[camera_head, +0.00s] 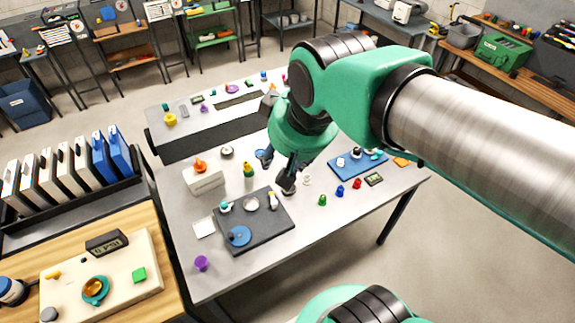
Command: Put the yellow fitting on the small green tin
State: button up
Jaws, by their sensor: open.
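My gripper (276,172) hangs over the middle of the grey table, pointing down, with its dark fingers apart and nothing seen between them. A small green piece (322,200) stands to the right, near the table's front edge. A small yellow piece (53,274) lies on the cream board at lower left. Which one is the named fitting or tin is too small to tell.
The grey table (215,285) holds a dark mat (273,238) with a blue disc (238,236), a white box (205,182) with an orange piece, and a blue tray (345,170). A purple piece (201,263) stands front left. The table's front strip is mostly bare.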

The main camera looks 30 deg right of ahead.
jog(key=s, duration=0.2)
jog(key=s+f, duration=0.1)
jog(key=s, duration=0.1)
jog(key=shift+a, duration=0.1)
notch_tip(320, 180, down, 10)
jog(key=b, duration=1)
jog(key=shift+r, duration=0.1)
dwell(1.0)
